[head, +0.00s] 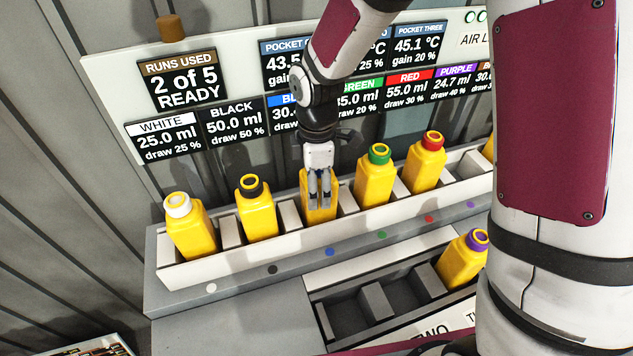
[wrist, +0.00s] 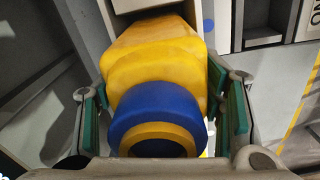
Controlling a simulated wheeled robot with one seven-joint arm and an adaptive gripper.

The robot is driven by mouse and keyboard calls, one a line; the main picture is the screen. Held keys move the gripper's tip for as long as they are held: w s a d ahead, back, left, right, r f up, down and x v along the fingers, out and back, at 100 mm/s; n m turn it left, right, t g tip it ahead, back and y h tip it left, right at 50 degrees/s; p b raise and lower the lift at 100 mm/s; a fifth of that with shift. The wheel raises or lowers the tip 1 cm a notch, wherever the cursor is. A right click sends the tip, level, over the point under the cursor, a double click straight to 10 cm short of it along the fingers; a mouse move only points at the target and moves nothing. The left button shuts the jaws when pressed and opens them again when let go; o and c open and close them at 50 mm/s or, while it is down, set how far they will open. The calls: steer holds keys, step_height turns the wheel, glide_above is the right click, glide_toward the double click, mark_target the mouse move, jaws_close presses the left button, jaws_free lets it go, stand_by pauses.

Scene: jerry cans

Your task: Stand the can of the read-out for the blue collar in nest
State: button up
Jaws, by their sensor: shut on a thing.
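The yellow can with the blue collar (wrist: 158,104) stands in the white rack (head: 186,276), in the slot above the blue dot. My gripper (head: 319,203) reaches down over this can (head: 318,215) and is shut on it; the fingers hide its collar in the head view. In the wrist view the can lies between the green finger pads. The grey nest tray (head: 318,291) in front has empty compartments at left and middle and a purple-collared can (head: 463,258) at right.
White- (head: 190,232), black- (head: 256,212), green- (head: 374,180) and red-collared cans (head: 426,165) stand in the same rack. The read-out board (head: 115,120) rises close behind it; its runs panel (head: 185,80) reads "2 of 5 READY". My arm hides the right side.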

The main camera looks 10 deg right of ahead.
steer(key=shift+f, duration=0.55)
steer(key=o, duration=1.2)
steer(key=shift+o, duration=0.2)
steer(key=shift+r, duration=0.2)
